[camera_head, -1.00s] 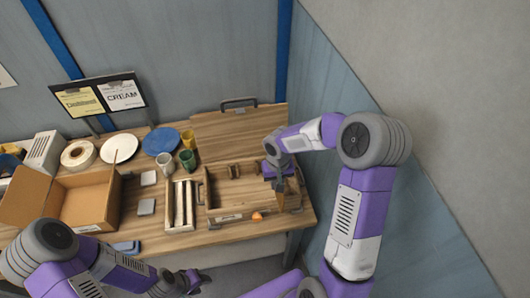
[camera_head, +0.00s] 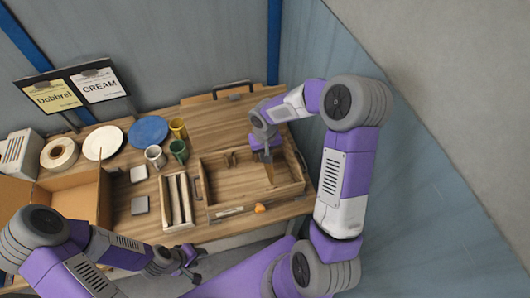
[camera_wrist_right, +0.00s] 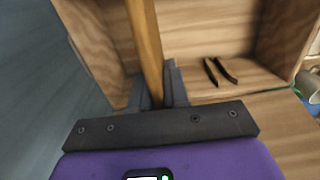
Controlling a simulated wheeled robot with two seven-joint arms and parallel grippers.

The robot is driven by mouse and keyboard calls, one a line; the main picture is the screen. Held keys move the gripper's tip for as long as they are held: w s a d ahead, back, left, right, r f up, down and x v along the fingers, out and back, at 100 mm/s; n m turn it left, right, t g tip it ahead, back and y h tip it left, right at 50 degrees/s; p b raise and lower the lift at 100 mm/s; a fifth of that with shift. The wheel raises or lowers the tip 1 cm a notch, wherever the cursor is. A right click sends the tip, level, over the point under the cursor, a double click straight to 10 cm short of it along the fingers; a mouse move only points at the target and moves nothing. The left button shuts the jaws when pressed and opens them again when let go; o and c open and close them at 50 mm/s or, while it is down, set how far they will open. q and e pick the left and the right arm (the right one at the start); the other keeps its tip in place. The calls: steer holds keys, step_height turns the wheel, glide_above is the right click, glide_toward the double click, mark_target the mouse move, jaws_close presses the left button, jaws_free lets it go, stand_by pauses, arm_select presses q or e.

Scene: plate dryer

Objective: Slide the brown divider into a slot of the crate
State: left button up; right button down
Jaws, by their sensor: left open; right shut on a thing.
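The wooden crate (camera_head: 228,208) stands open at the right part of the table. My right gripper (camera_head: 266,150) is over the crate's right half, shut on the brown divider (camera_head: 269,171), which hangs down at the crate's interior. In the right wrist view the divider (camera_wrist_right: 146,45) is a narrow tan strip upright between the fingertips of the right gripper (camera_wrist_right: 157,93), with crate walls (camera_wrist_right: 90,40) around it. Whether its lower edge is in a slot is hidden. My left gripper (camera_head: 190,262) is open and empty, low in front of the table.
A slatted wooden rack (camera_head: 166,203) stands left of the crate. Cups (camera_head: 179,150), plates (camera_head: 147,131), a tape roll (camera_head: 59,153) and a cardboard box (camera_head: 70,190) are further left. A small orange object (camera_head: 260,208) is at the crate's front.

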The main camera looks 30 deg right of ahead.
steer(key=shift+s+f, duration=0.15)
steer(key=shift+f, duration=0.45)
steer(key=shift+f+b, duration=1.05)
steer(key=shift+f, duration=0.25)
steer(key=shift+f+b, duration=3.75)
steer(key=shift+f, duration=0.15)
steer(key=c, duration=1)
jaws_free()
steer(key=shift+c, duration=0.2)
step_height(320, 180, up, 8)
steer(key=shift+f+p, duration=0.2)
steer(key=shift+p, duration=0.15)
